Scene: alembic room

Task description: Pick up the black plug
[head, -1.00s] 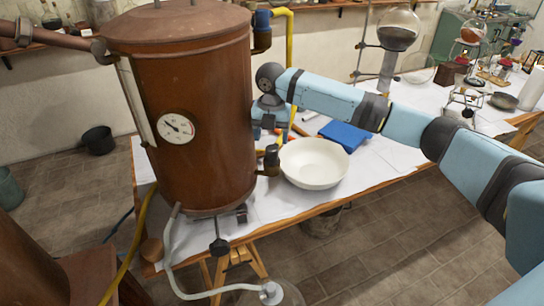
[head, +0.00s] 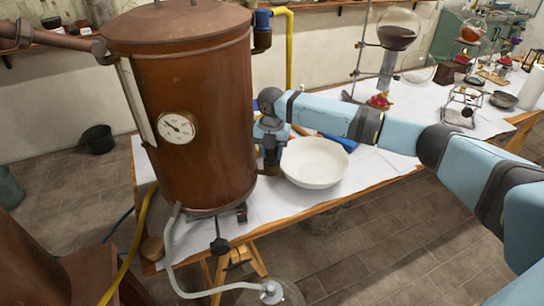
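The black plug (head: 271,157) sits on a short copper spout (head: 271,169) at the lower right side of the large copper boiler, beside the white bowl. My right gripper (head: 271,146) points down right at the top of the plug, close to the boiler's side. The fingers overlap the plug in the picture, so I cannot tell whether they touch it or have shut on it. My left gripper is not in view.
The copper boiler (head: 192,100) stands close on the left of my gripper. The white bowl (head: 315,162) is just to the right. A blue object (head: 343,139) lies behind my arm. Glassware on a stand (head: 397,36) is further back.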

